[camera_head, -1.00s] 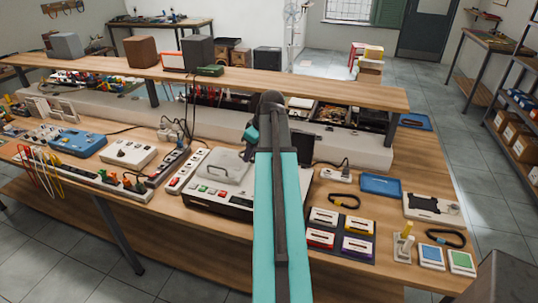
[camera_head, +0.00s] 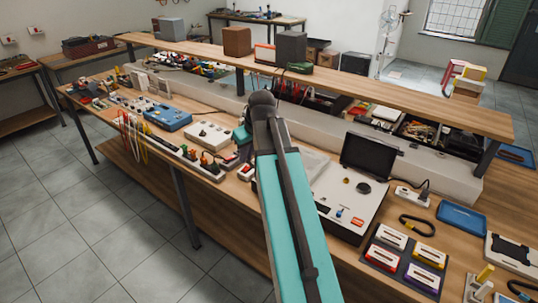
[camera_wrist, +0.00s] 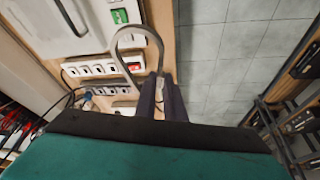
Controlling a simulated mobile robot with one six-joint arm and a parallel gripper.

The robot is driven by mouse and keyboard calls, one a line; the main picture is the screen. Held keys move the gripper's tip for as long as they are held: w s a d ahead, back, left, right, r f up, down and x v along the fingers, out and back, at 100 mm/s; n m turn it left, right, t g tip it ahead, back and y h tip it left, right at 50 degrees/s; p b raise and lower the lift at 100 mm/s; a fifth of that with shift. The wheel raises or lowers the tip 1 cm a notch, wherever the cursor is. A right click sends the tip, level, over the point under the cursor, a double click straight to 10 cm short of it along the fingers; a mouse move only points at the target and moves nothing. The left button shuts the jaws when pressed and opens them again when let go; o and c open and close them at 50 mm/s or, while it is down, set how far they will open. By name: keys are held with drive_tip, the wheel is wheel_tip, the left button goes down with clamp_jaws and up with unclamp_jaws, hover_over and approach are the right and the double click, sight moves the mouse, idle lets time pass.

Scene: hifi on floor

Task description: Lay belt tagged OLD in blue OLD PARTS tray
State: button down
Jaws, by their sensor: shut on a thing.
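My gripper (camera_wrist: 161,92) is shut on a thin grey loop (camera_wrist: 139,33), which looks like a belt. The loop sticks out beyond the fingers over the bench edge, and no tag can be read on it. In the head view my arm hides the gripper and the loop. A shallow blue tray (camera_head: 462,219) lies on the bench at the right, well apart from my gripper; it looks empty and its label cannot be read. Another blue tray (camera_head: 517,156) shows farther back at the right edge. A dark belt-like loop (camera_head: 417,224) lies near the first tray.
A white machine (camera_head: 348,212) with a dark upright panel stands right of my arm. Cassettes (camera_head: 391,238) lie on a dark mat between it and the right end. Power strips (camera_wrist: 95,68) lie below the gripper. A raised shelf (camera_head: 330,83) runs along the back. Floor is free in front.

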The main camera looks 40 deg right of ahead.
drive_tip(key=w+a+r, duration=0.1)
drive_tip(key=w+a, duration=0.1)
drive_tip(key=a, duration=1)
drive_tip(key=w+a+r+b, duration=0.1)
drive_tip(key=w+a, duration=0.1)
drive_tip(key=a, duration=1)
drive_tip(key=shift+a, duration=0.4)
drive_tip(key=shift+f, duration=0.1)
